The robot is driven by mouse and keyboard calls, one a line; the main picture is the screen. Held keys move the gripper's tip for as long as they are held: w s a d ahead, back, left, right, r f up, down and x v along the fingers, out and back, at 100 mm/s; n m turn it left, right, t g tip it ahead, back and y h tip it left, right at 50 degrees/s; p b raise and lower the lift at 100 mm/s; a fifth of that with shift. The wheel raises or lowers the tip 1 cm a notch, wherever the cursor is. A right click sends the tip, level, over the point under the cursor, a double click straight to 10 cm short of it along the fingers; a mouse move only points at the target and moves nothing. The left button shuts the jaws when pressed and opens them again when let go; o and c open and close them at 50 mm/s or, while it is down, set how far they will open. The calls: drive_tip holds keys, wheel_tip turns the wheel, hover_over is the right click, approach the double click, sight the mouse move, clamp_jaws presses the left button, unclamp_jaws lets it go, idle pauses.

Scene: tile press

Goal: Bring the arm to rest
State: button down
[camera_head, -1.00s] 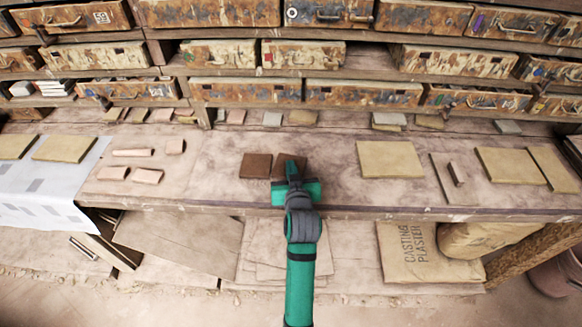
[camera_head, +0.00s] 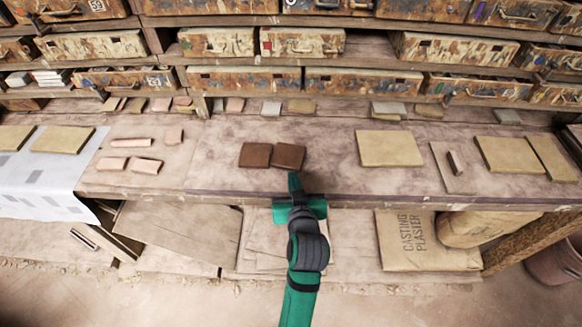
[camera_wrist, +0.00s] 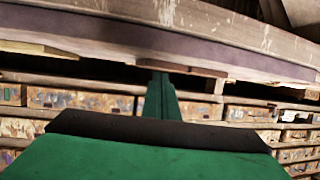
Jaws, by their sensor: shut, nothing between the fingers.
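My gripper (camera_head: 293,182) is shut and empty, at the front edge of the workbench (camera_head: 330,170) in the head view. Its fingertips lie just in front of two dark brown tiles, a left one (camera_head: 255,155) and a right one (camera_head: 289,156), and look apart from them. In the wrist view my gripper's closed fingers (camera_wrist: 161,95) point toward the bench edge (camera_wrist: 150,40) and the drawers.
Pink pieces (camera_head: 134,142) lie left, near a white cloth (camera_head: 35,190). Drawers (camera_head: 245,83) stand behind. A plaster bag (camera_head: 425,240) sits below.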

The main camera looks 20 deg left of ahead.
drive_tip(key=shift+s+d, duration=0.35)
drive_tip(key=shift+s, duration=0.3)
drive_tip(key=shift+s+d, duration=0.35)
drive_tip(key=shift+s, duration=0.25)
drive_tip(key=s+d+f+m+t+h, duration=0.1)
drive_tip(key=s+d+f+m+h, duration=0.15)
drive_tip(key=s, duration=0.25)
drive_tip(key=s+d+f+m+h, duration=0.1)
drive_tip(key=s+d+f, duration=0.25)
drive_tip(key=s, duration=0.25)
drive_tip(key=s+d+f+m+t+h, duration=0.1)
drive_tip(key=s+d+f+m, duration=0.1)
drive_tip(key=s+f, duration=0.25)
drive_tip(key=s+d+r, duration=0.2)
drive_tip(key=s, duration=0.6)
drive_tip(key=s+d+r+h, duration=0.1)
drive_tip(key=s+d, duration=0.2)
drive_tip(key=s, duration=0.5)
drive_tip(key=shift+s+d+r+t, duration=0.25)
drive_tip(key=shift+s+r+t, duration=0.15)
drive_tip(key=shift+n+h, duration=0.25)
drive_tip(key=shift+h, duration=0.1)
drive_tip(key=shift+s, duration=0.15)
